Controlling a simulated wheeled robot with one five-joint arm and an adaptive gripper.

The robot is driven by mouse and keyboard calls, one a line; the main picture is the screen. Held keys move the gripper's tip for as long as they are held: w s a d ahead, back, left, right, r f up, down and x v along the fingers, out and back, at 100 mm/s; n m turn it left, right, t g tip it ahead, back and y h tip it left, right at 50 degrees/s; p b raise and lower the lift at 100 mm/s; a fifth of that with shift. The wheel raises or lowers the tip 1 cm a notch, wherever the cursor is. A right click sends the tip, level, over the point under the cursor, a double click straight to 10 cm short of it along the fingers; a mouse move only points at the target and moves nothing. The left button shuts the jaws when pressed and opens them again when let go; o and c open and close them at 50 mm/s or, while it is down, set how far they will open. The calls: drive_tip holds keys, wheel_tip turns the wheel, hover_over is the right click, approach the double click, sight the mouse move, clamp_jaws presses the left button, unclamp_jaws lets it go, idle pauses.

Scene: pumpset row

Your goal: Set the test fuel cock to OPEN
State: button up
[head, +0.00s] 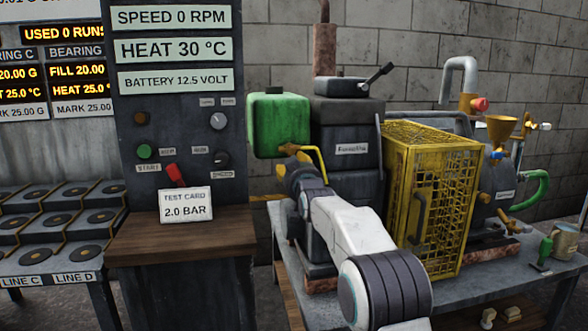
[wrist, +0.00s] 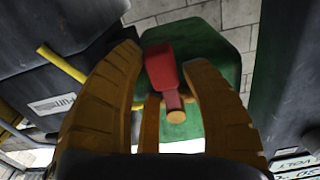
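The fuel cock has a red lever (wrist: 161,68) on a brass stem (wrist: 174,110), under the green tank (wrist: 205,65) in the wrist view. My gripper (wrist: 164,58) has its two yellow fingers apart, one on each side of the red lever. A gap shows at the left finger; the right fingertip is close to the lever, and I cannot tell if it touches. In the head view my gripper (head: 294,160) is below the green tank (head: 279,124) and hides the cock. No OPEN mark is legible.
A yellow pipe (head: 319,160) runs beside my gripper to the dark engine (head: 350,118). A yellow mesh guard (head: 430,190) stands right of my arm. The control panel (head: 180,120) with a test card (head: 186,206) is at left. A bench (head: 490,285) lies below.

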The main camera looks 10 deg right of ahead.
drive_tip(key=shift+r, duration=0.1)
clamp_jaws()
drive_tip(key=shift+d+r+n, duration=0.15)
drive_tip(key=shift+r+n, duration=0.05)
drive_tip(key=shift+n, duration=0.3)
drive_tip(key=shift+d+r+n+p, duration=0.3)
drive_tip(key=shift+d+n, duration=0.2)
drive_tip(key=shift+n, duration=0.65)
drive_tip(key=shift+d+r+n+p, duration=0.25)
drive_tip(key=shift+d+n, duration=0.2)
drive_tip(key=shift+n, duration=0.7)
drive_tip(key=shift+o, duration=0.5)
unclamp_jaws()
drive_tip(key=shift+d, duration=0.1)
drive_tip(key=o, duration=0.4)
drive_tip(key=shift+f, duration=0.25)
drive_tip(key=shift+c, duration=0.2)
